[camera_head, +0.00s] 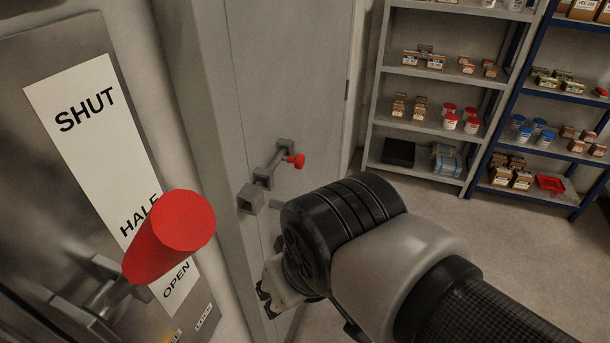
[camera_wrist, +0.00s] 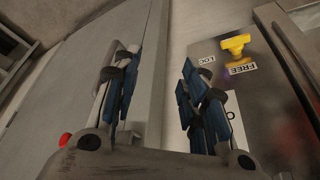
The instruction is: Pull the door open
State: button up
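The grey door (camera_head: 300,85) stands in its frame (camera_head: 200,90) and looks shut. A sliding bolt (camera_head: 272,166) with a red knob (camera_head: 296,160) sits on it, beside a square keeper (camera_head: 250,199) on the frame; I cannot tell whether the bolt enters it. My gripper (camera_head: 268,298) is low by the door's edge, below the bolt, partly hidden by my wrist. In the wrist view my gripper (camera_wrist: 157,85) has its blue-padded fingers apart, with nothing clearly held between them. A pale bar (camera_wrist: 101,103) shows behind the left finger, perhaps a door handle; contact is unclear.
A metal panel with a large red-knobbed lever (camera_head: 170,235) and a SHUT/HALF/OPEN label (camera_head: 85,120) stands close on the left. The wrist view shows a yellow knob (camera_wrist: 235,43) by a FREE label. Shelves (camera_head: 435,75) stand behind right; floor (camera_head: 500,240) before them is clear.

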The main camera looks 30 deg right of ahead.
jog(key=w+d+f+m+g+y+b, duration=0.1)
jog(key=w+d+f+m+y, duration=0.1)
jog(key=f+m+y, duration=0.5)
jog(key=w+d+f+m+g+y, duration=0.2)
jog(key=w+f+m+y, duration=0.15)
jog(key=m, duration=0.45)
jog(key=w+d+f+m+t+h+b, duration=0.1)
jog(key=d+f+m+t, duration=0.3)
jog(key=d+m+t, duration=0.4)
jog(key=w+d+f+m+t+h, duration=0.1)
jog(key=d+f+m+t, duration=0.2)
jog(key=d+m+t, duration=0.5)
jog(key=w+a+g+b, duration=0.1)
jog(key=w+a+b, duration=0.2)
jog(key=w, duration=1.2)
jog(key=a, duration=0.3)
jog(key=shift+a+n, duration=0.3)
jog(key=shift+n, duration=0.1)
jog(key=shift+f, duration=0.1)
jog(key=shift+c, duration=0.2)
grip_shut()
